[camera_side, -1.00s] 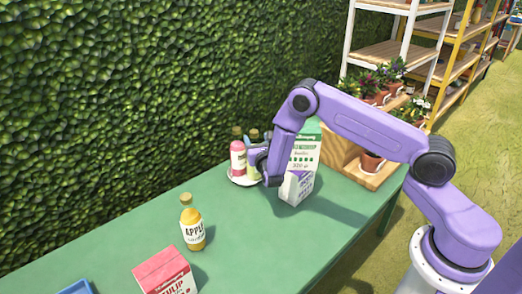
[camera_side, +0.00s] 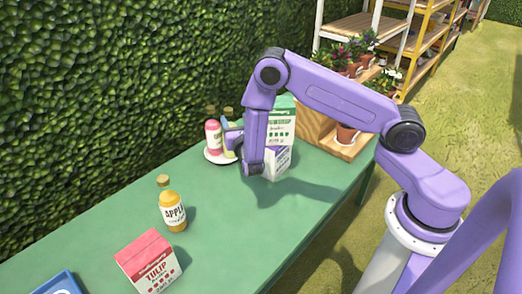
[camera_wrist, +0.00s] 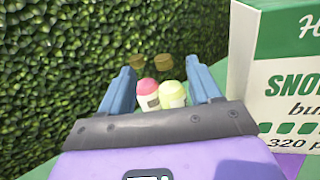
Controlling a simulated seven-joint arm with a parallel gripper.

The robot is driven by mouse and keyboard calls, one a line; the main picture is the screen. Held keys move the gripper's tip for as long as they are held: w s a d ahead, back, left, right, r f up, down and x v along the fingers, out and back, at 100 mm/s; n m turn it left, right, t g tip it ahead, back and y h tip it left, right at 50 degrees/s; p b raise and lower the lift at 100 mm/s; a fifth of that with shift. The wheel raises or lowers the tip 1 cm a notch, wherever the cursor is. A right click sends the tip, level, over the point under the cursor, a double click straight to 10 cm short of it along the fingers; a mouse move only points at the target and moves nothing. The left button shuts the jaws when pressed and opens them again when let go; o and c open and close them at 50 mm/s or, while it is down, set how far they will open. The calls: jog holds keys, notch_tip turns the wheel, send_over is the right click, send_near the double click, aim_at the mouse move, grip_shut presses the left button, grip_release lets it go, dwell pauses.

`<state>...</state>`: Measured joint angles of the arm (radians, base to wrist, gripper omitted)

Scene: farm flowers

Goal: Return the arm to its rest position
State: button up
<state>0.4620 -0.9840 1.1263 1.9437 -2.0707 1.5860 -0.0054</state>
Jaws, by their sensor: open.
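My gripper (camera_side: 230,135) is open and empty, low over the far part of the green table, close to the bottles. In the wrist view its two blue fingers (camera_wrist: 163,85) stand apart. A pink bottle (camera_side: 213,137) and a yellow-green bottle (camera_side: 228,146) stand upright on a white plate (camera_side: 212,157), partly hidden by my gripper. In the wrist view the pink bottle (camera_wrist: 147,93) and the yellow-green bottle (camera_wrist: 172,94) show beyond and between the fingers. I cannot tell whether the fingers touch them.
A green-and-white carton (camera_side: 282,120) stands right beside my gripper; it looms at the right of the wrist view (camera_wrist: 285,85). An apple bottle (camera_side: 172,210), a red tulip carton (camera_side: 148,262) and a blue tray (camera_side: 60,284) are nearer. A hedge (camera_side: 100,90) borders the table (camera_side: 225,225).

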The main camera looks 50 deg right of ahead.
jog(key=s+d+r+m+g+h, duration=0.25)
jog(key=s+r+m+g, duration=0.45)
jog(key=s+r+m, duration=0.35)
jog(key=s+a+m+g+y, duration=0.3)
jog(key=s+y, duration=0.3)
jog(key=s, duration=0.9)
jog(key=s+a+m+g+y, duration=0.3)
jog(key=s+a+g+y, duration=0.2)
jog(key=s, duration=0.9)
jog(key=shift+s+g+y, duration=0.3)
jog(key=shift+s+y, duration=0.05)
jog(key=shift+y, duration=0.5)
jog(key=shift+a+r, duration=0.1)
